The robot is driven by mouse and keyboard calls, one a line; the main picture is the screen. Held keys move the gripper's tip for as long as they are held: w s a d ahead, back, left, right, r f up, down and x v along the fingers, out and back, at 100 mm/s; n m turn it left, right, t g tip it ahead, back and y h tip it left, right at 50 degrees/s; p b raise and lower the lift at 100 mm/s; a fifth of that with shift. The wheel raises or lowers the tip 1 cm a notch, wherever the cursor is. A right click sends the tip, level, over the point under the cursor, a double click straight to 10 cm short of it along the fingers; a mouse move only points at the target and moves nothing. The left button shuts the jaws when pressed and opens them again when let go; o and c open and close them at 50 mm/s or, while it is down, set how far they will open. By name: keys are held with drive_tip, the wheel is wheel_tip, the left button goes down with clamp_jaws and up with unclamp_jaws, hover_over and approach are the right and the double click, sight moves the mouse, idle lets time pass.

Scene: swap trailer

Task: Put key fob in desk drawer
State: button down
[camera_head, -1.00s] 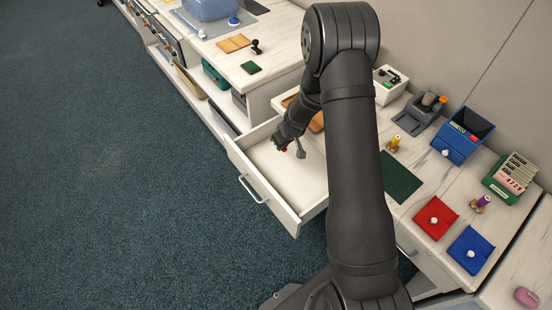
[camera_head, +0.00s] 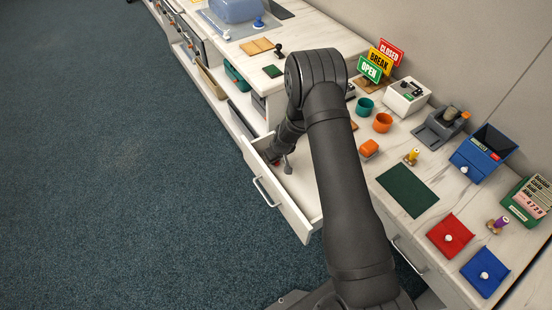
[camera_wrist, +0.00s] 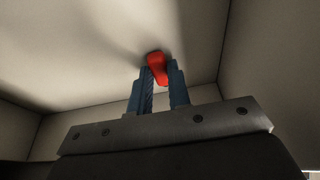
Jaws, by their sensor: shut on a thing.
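The desk drawer (camera_head: 304,232) is pulled out, with a white interior and a metal handle on its front. My gripper (camera_head: 275,162) reaches down inside the drawer, near its back left part. In the wrist view my gripper (camera_wrist: 160,85) has its two blue fingers closed on the red key fob (camera_wrist: 156,66). The fob sits between the fingertips, close to the drawer's floor; I cannot tell whether it touches it. Pale drawer walls surround the fingers in that view. In the head view the fob is mostly hidden by my gripper.
On the desk to the right are a green mat (camera_head: 407,190), a red tray (camera_head: 450,235), a blue tray (camera_head: 485,271), an orange cup (camera_head: 382,122) and a teal cup (camera_head: 364,107). My arm covers the drawer's right part. Open floor lies left.

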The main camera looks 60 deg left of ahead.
drive_tip(key=shift+f, duration=0.1)
drive_tip(key=c, duration=1.3)
unclamp_jaws()
drive_tip(key=shift+c, duration=0.2)
drive_tip(key=v, duration=1.2)
drive_tip(key=x, duration=1.1)
drive_tip(key=shift+a+f, duration=0.1)
drive_tip(key=shift+f, duration=0.25)
drive_tip(key=shift+a+r, duration=0.1)
drive_tip(key=shift+r, duration=0.65)
